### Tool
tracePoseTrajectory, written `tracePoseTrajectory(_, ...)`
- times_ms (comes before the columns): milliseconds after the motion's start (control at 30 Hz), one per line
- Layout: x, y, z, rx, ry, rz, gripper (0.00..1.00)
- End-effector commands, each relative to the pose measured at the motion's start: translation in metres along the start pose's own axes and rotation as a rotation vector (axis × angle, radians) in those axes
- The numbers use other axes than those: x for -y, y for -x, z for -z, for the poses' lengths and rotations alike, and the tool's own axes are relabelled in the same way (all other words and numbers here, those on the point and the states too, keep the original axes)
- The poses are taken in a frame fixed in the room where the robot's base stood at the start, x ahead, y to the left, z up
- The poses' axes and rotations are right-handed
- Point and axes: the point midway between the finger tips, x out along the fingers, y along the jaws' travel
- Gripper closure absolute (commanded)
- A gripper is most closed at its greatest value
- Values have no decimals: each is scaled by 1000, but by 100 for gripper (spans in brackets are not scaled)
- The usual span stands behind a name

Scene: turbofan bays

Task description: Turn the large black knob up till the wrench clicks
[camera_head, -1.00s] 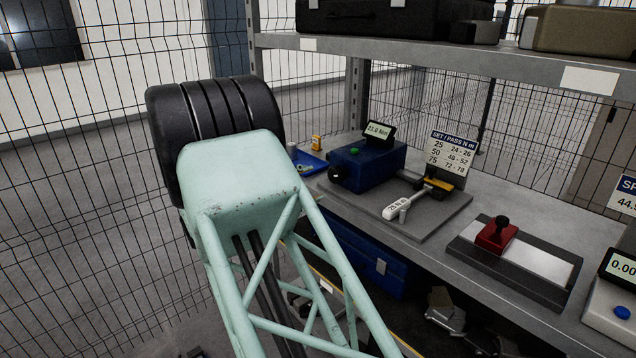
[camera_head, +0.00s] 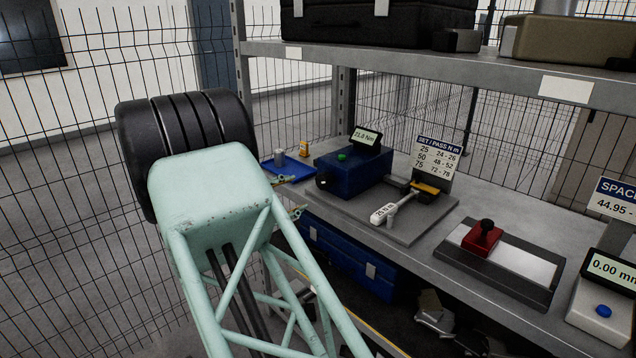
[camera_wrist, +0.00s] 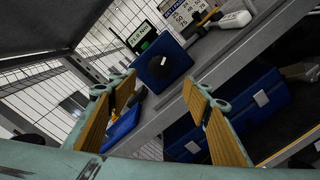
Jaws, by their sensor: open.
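The blue tester box (camera_head: 352,174) stands on a grey plate on the bench, with a green button and a tilted display on top. A dark knob (camera_head: 322,184) is on its left end, small and hard to make out. The wrench (camera_head: 383,214) lies on the plate to the right, its white handle toward me and its head in a yellow and black holder. My gripper (camera_head: 291,196) is open and empty, left of the box and apart from it. In the wrist view the box (camera_wrist: 165,75) shows between and beyond the open fingers (camera_wrist: 158,92).
A blue tray (camera_head: 290,168) with small parts lies behind my gripper. A set/pass card (camera_head: 437,158) stands behind the wrench. A red clamp fixture (camera_head: 483,237) is to the right. A shelf (camera_head: 420,62) spans above the bench; a blue case (camera_head: 350,262) sits below.

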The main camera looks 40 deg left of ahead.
Motion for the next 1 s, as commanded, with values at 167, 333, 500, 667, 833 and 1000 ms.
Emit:
tracePoseTrajectory(167,-4,1,-2,1,111,-3,55)
tracePoseTrajectory(333,-4,2,-2,2,241,-6,55)
tracePoseTrajectory(500,-3,3,-2,5,372,-10,55)
tracePoseTrajectory(667,-2,4,-2,7,494,-14,55)
tracePoseTrajectory(833,-2,6,-2,10,624,-17,55)
tracePoseTrajectory(1000,0,7,-3,12,749,-20,55)
